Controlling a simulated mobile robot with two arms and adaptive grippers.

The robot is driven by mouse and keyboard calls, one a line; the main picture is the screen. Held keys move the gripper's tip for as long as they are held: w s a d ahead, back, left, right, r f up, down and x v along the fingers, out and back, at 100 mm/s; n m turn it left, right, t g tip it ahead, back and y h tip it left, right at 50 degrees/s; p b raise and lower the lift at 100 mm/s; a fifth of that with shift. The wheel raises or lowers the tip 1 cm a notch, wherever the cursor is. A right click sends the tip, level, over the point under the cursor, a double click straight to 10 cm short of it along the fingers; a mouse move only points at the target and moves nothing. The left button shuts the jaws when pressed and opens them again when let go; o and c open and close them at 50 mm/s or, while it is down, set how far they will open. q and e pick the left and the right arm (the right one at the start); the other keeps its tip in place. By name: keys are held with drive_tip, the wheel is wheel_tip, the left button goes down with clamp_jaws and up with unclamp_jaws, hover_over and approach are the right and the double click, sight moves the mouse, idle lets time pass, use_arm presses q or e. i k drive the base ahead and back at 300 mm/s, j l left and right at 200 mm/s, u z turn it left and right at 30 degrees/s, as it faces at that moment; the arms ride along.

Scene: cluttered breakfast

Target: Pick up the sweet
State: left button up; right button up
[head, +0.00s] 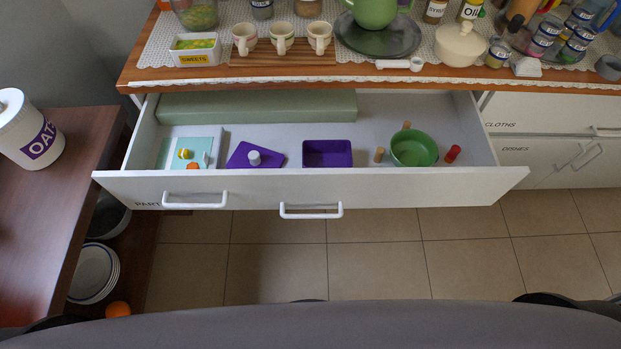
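A white box labelled SWEETS (195,57) stands on the counter at the upper left, with yellow and green pieces (195,43) in it. A small yellow item (184,153) lies on a pale blue-and-white box (165,155) in the open drawer. It is too small to tell whether it is a sweet. Next to it are a small orange piece (193,166) and a small white piece (206,158). Neither of my grippers shows in the head view.
The open drawer (380,187) also holds a purple tray (327,153), a purple plate (240,155), a green bowl (414,149) and a long green box (260,106). Cups (282,38) and jars crowd the counter. An orange (118,309) lies low at left. The tiled floor (380,255) is clear.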

sight(184, 154)
drive_tip(key=k, duration=1)
